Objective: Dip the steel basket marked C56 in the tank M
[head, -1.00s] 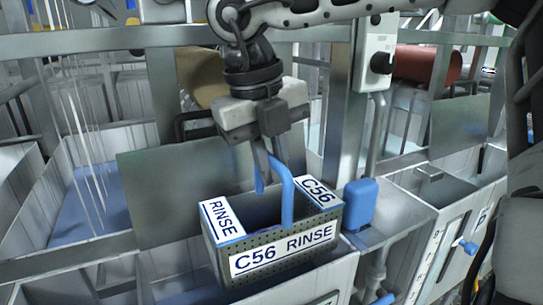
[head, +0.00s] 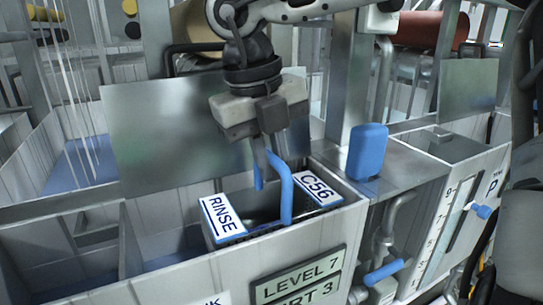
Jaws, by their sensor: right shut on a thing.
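The steel basket (head: 227,217) has white labels on its rim, reading RINSE at the left and C56 at the right, and a blue handle (head: 287,195). My right gripper (head: 266,160) is above the basket, shut on the handle. The basket hangs inside a light grey tank (head: 310,243), its rim near the tank's top edge. The tank's front wall hides the basket's front and bottom. The tank's letter is not readable; a plate on its front reads LEVEL 7 and, below, partly cut off, RT 3. My left gripper is not in view.
A blue block (head: 367,152) stands on the ledge right of the tank. Further right is a tank marked P (head: 492,186) with a level scale and blue knob. A steel panel (head: 180,130) stands behind the basket. Pipes and a blue valve handle (head: 384,272) sit below the ledge.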

